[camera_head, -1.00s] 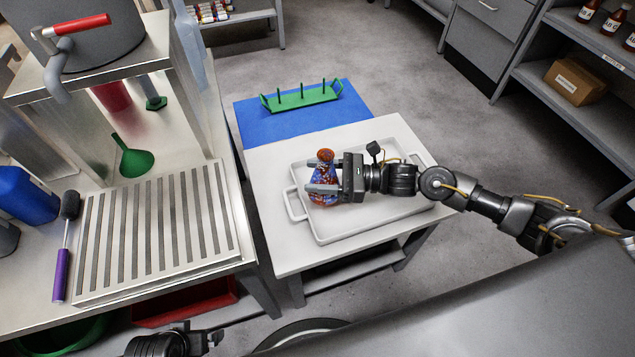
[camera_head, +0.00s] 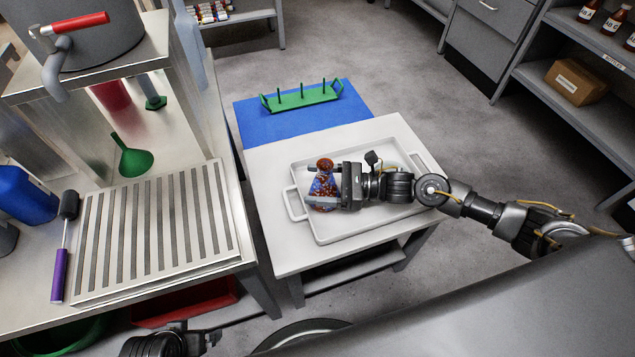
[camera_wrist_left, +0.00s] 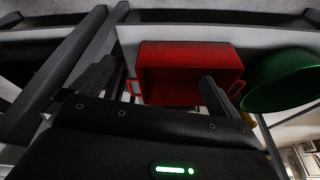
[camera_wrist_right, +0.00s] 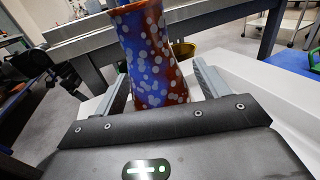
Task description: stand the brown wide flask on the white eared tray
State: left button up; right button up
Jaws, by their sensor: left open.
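The brown wide flask (camera_head: 323,187), patterned with blue and pale spots, is upright over the left part of the white eared tray (camera_head: 330,234) and appears to stand on it. Its base contact is hard to see. My right gripper (camera_head: 311,185) is around the flask from the right, its fingers spread on either side. In the right wrist view, the flask (camera_wrist_right: 156,60) is between the fingers, with a visible gap at the right finger; the gripper hides its base. My left gripper (camera_wrist_left: 158,88) is open and empty, low beside the left bench.
At left, a steel bench carries a slatted grate (camera_head: 150,235) and green funnel (camera_head: 133,158). A red bin (camera_wrist_left: 180,72) is below.

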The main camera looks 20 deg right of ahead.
aim_at(335, 184)
jog(key=shift+r, duration=0.2)
jog(key=shift+s+d+f, duration=0.15)
jog(key=shift+d+f, duration=0.05)
jog(key=shift+d, duration=0.35)
jog(key=v, duration=0.5)
jog(key=shift+s+d, duration=0.1)
jog(key=shift+d, duration=0.1)
jog(key=shift+s+d+r+b, duration=0.15)
jog(key=shift+d+b, duration=0.15)
jog(key=shift+d, duration=0.15)
pick_arm(q)
jog(key=shift+s+r, duration=0.15)
jog(key=shift+r, duration=0.45)
jog(key=shift+s+f, duration=0.1)
